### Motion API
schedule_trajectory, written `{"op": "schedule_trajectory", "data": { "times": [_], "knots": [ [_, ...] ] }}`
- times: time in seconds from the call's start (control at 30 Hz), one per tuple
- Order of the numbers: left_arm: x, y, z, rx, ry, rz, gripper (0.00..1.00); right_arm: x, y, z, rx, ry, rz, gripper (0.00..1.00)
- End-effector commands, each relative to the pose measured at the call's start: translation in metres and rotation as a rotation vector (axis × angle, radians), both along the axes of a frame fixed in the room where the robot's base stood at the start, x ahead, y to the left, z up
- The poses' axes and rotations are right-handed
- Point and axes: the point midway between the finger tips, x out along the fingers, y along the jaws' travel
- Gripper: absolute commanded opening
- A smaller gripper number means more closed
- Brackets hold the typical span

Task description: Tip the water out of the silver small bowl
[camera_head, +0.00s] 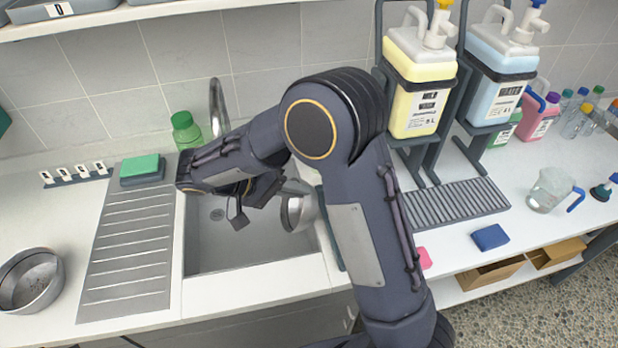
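A silver small bowl (299,213) is at the right side of the sink (225,262), tipped on its side, partly hidden behind my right arm. I cannot tell whether it hangs in the air or leans on the sink wall. No water shows in it or pouring from it. My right gripper (251,203) is over the sink, just left of the bowl. Its fingers are dark and partly hidden by the wrist, so I cannot tell whether it grips the bowl. My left gripper is not in view. A larger steel bowl (30,281) stands upright on the counter at far left.
A faucet (217,105) and green bottle (186,131) stand behind the sink. A ribbed drainboard (127,262) with a green sponge (141,167) is left of it. Right are large dispenser jugs (418,88), a drip grate (456,204), a blue sponge (490,237) and a clear jug (550,189).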

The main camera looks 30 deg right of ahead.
Motion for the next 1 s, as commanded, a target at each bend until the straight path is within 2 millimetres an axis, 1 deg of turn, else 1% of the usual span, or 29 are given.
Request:
{"op": "schedule_trajectory", "data": {
  "times": [0.17,0.37,0.43,0.5,0.6,0.7,0.8,1.0],
  "knots": [
    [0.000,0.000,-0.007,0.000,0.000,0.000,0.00,-0.005,-0.018,-0.004,0.154,-0.041,-0.009,0.00],
    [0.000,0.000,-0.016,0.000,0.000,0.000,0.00,-0.011,-0.046,-0.009,0.416,-0.110,-0.010,0.00],
    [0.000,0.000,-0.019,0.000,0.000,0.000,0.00,-0.014,-0.056,-0.011,0.514,-0.135,-0.012,0.00],
    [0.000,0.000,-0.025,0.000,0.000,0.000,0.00,-0.015,-0.062,-0.016,0.635,-0.167,-0.010,0.00],
    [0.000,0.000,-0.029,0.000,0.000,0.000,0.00,-0.018,-0.071,-0.021,0.809,-0.206,-0.015,0.00],
    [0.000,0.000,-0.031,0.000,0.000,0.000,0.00,-0.018,-0.076,-0.024,0.939,-0.234,-0.012,0.00],
    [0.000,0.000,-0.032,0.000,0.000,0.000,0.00,-0.019,-0.079,-0.026,1.019,-0.249,-0.008,0.00],
    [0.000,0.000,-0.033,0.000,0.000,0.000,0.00,-0.019,-0.081,-0.026,1.085,-0.264,-0.003,0.00]
  ]
}}
